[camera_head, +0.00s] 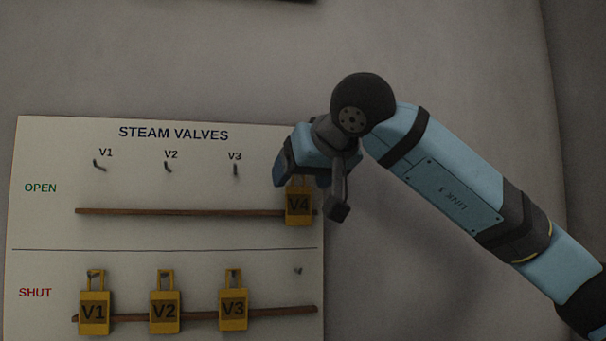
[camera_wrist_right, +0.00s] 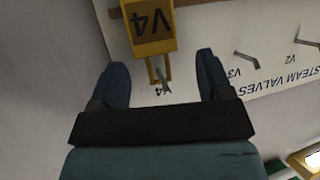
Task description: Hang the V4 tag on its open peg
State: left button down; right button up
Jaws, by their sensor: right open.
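The yellow V4 tag (camera_head: 299,206) is in the OPEN row at the right end of the board, in front of the upper wooden rail. In the right wrist view the tag (camera_wrist_right: 150,27) shows upside down, and its loop is around the V4 open peg (camera_wrist_right: 162,75). In the head view my gripper hides that peg and the tag's top. My right gripper (camera_head: 310,190) is open in front of the tag's upper part. In the wrist view its fingers (camera_wrist_right: 163,68) stand apart on either side of the loop, with gaps to it. My left gripper is out of view.
The STEAM VALVES board (camera_head: 45,235) has empty OPEN pegs for V1 (camera_head: 99,166), V2 (camera_head: 168,167) and V3 (camera_head: 235,170). Tags V1 (camera_head: 94,312), V2 (camera_head: 165,312) and V3 (camera_head: 233,309) hang in the SHUT row. The V4 shut peg (camera_head: 298,271) is bare.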

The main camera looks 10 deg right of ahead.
jog(key=b+v, duration=0.3)
jog(key=v, duration=1.1)
jog(key=shift+b, duration=0.3)
jog(key=shift+w+f, duration=0.1)
